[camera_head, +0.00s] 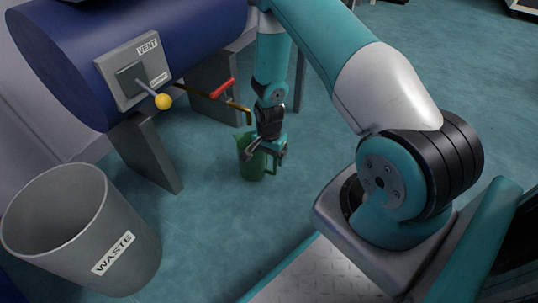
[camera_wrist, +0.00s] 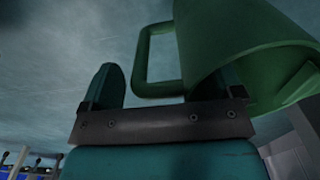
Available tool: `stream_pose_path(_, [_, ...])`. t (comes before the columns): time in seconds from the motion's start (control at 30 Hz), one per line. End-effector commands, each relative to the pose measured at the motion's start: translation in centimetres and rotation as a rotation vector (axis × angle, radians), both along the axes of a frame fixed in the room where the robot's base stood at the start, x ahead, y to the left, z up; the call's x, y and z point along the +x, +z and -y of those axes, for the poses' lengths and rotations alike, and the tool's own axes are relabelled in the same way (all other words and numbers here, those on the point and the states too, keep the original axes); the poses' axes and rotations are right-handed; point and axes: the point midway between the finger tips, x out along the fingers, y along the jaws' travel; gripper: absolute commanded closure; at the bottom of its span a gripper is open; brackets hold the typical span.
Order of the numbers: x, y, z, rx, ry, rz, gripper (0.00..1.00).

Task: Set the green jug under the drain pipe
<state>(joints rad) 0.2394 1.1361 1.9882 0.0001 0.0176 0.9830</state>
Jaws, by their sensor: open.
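The green jug (camera_head: 249,166) stands upright on the floor, with its mouth just below the end of the brass drain pipe (camera_head: 239,106) in the head view. Whether it is exactly beneath the outlet I cannot tell. My gripper (camera_head: 266,149) is open at the jug's right side, partly covering it. In the wrist view, the jug (camera_wrist: 235,45) fills the upper right, and its handle (camera_wrist: 142,62) shows between the fingers of my gripper (camera_wrist: 170,92). The fingers are spread and do not clamp the handle. The pipe is not visible in the wrist view.
A red valve lever (camera_head: 222,87) sits on the pipe. The blue tank (camera_head: 90,45) has a vent panel (camera_head: 128,75) with a yellow-knobbed lever and stands on grey legs (camera_head: 146,152). A grey waste bin (camera_head: 110,240) is at lower left. The floor right of the jug is clear.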

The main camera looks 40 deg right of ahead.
Motion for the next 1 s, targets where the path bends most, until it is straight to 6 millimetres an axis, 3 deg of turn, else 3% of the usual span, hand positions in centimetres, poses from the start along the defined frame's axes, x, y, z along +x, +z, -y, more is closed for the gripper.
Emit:
stream_pose_path(0.3, [0.1,7.3,0.0,0.0,0.0,0.002,0.14])
stream_pose_path(0.5, [0.0,10.6,0.0,-0.001,0.0,0.001,0.14])
stream_pose_path(0.7, [0.0,11.6,0.0,0.0,0.0,0.0,0.14])
stream_pose_path(1.0, [0.0,11.6,0.0,0.0,0.0,0.0,0.14])
